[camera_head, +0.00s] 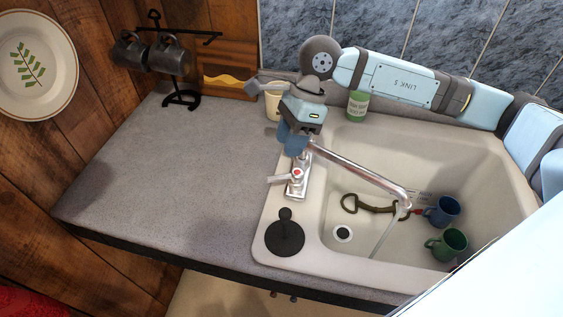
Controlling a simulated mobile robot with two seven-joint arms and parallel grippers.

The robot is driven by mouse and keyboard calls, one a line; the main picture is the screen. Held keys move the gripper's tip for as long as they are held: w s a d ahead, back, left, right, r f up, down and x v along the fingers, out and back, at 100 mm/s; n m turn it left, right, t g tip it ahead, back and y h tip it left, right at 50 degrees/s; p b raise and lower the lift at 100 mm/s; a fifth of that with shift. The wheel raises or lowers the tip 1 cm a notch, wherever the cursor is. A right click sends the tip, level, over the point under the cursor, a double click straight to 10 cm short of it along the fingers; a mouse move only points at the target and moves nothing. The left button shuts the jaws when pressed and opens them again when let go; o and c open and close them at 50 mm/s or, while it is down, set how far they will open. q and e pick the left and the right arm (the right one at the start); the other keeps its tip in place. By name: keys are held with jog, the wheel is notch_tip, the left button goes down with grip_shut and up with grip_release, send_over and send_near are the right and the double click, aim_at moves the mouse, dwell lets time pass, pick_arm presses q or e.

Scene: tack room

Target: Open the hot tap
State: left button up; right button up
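The mixer tap (296,189) stands on the left rim of the sink, with its long chrome spout (360,172) reaching right over the basin. A handle with a red mark (297,174) shows at the front of the tap body, its lever pointing left. A thin pale streak under the spout end looks like running water (385,234). My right gripper (294,143) points down at the rear of the tap, just behind the red-marked handle. Its blue fingers hide what is there, and I cannot tell whether they touch or grip anything. My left gripper is not in view.
The sink (320,215) holds a brown metal bit (375,208), a blue mug (441,211) and a green mug (447,245). A black stopper (285,236) lies on the rim. A green-labelled tin (357,106) and cream cup (273,104) stand behind. The left counter (175,175) is clear.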

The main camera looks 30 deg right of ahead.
jog(key=v, duration=0.6)
dwell(0.3)
